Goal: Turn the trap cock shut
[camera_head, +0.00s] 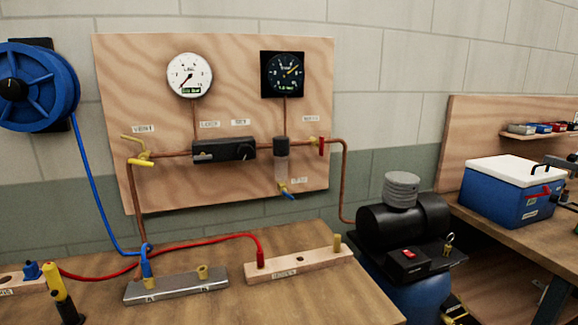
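A clear cylindrical trap (281,165) with a dark cap hangs from the copper pipe on the plywood panel (230,80). Below it is a small cock (283,187) with a yellow body and a blue handle (288,195) slanting down to the right. I take this for the trap cock; the small label (299,181) beside it is too blurred to read surely. Whether the cock is open or shut cannot be told. My gripper is not in view, and nothing touches the cock.
A red-handled valve (321,146) sits right of the trap, a black regulator (224,150) and yellow valve (140,158) left. Below are a wooden block (300,264), a metal bar (176,286) and red and blue hoses. A black compressor (403,226) stands right.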

